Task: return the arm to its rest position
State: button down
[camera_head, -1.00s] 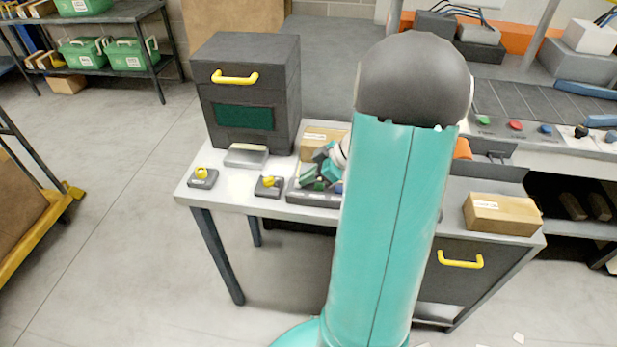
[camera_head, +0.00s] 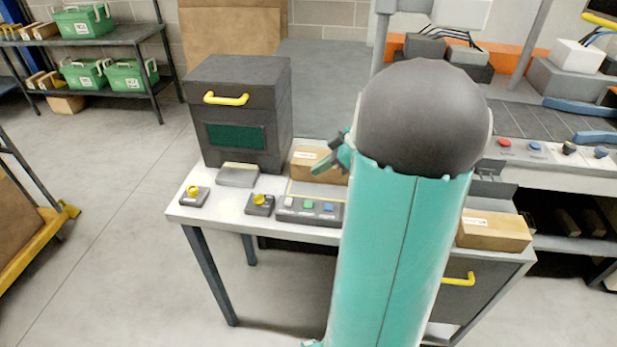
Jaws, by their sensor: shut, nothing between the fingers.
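My teal arm with its dark rounded joint rises in front of the bench and hides part of it. My gripper (camera_head: 329,160) shows just left of the dark joint, above the bench top and in front of a cardboard box (camera_head: 312,162). Its fingers look closed and hold nothing. Most of the wrist is hidden behind the arm. The gripper is apart from the button panel (camera_head: 294,213) below it.
The bench (camera_head: 228,220) carries a dark box with a yellow handle (camera_head: 226,99), two small knob units (camera_head: 194,197) (camera_head: 260,204) and a carton (camera_head: 494,231) at right. A conveyor (camera_head: 550,125) stands behind. Floor at left is clear up to a yellow cart (camera_head: 35,245).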

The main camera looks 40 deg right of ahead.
jog(key=shift+v, duration=0.8)
jog(key=s+a+r+m+h, duration=0.2)
jog(key=s+a, duration=0.1)
jog(key=a, duration=0.7)
jog(key=s+a+r+m+h, duration=0.2)
jog(key=s+a+m, duration=0.1)
jog(key=a, duration=0.8)
jog(key=s+a+r+m+g+h, duration=0.1)
jog(key=s+a+r+m, duration=0.1)
jog(key=a, duration=0.8)
jog(key=shift+s+a+r+h, duration=0.15)
jog(key=shift+s+r+h, duration=0.2)
jog(key=shift+s, duration=0.25)
